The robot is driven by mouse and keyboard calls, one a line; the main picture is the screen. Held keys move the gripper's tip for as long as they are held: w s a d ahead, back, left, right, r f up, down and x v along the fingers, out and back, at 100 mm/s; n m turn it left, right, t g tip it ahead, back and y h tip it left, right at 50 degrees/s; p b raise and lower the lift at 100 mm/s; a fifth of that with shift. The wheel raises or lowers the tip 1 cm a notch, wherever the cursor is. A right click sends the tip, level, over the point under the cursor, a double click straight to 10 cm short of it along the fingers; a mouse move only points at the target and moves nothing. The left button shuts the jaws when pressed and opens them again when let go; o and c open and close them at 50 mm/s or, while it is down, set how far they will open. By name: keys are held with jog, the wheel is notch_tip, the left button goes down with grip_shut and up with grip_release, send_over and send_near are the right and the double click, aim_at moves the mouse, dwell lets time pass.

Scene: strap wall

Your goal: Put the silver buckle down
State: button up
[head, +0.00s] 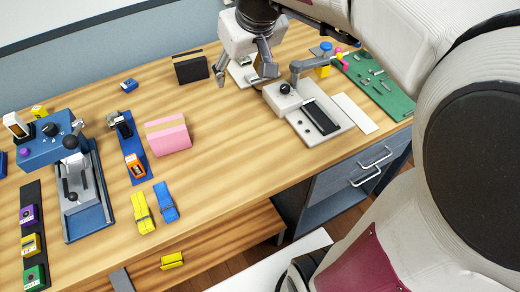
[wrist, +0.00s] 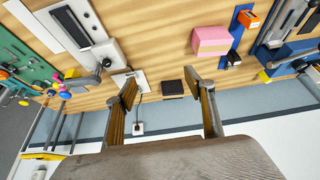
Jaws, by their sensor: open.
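My gripper (head: 244,76) is open in the head view, above the back part of the wooden table. In the wrist view my gripper (wrist: 160,92) has its two fingers wide apart, with nothing held between them. I cannot pick out a silver buckle for certain in either view. Several small grey metal pieces (head: 376,80) lie on the green mat (head: 397,100) at the right end of the table; they are too small to name.
A grey device with a lever (head: 284,88) stands close to my gripper on the right. A black box (head: 191,70) stands to its left. A pink block (head: 167,136), yellow strap (head: 143,213) and blue strap (head: 166,202) lie further left. Bare wood (head: 230,150) is free in the middle.

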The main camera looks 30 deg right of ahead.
jog(key=s+a+f, duration=0.1)
jog(key=s+a, duration=0.1)
jog(key=s, duration=0.7)
jog(key=s+a+f, duration=0.2)
jog(key=s+a, duration=0.1)
jog(key=s, duration=0.7)
jog(key=shift+s+a+f+t, duration=0.2)
jog(key=shift+a+f+t, duration=0.05)
jog(key=shift+t, duration=0.05)
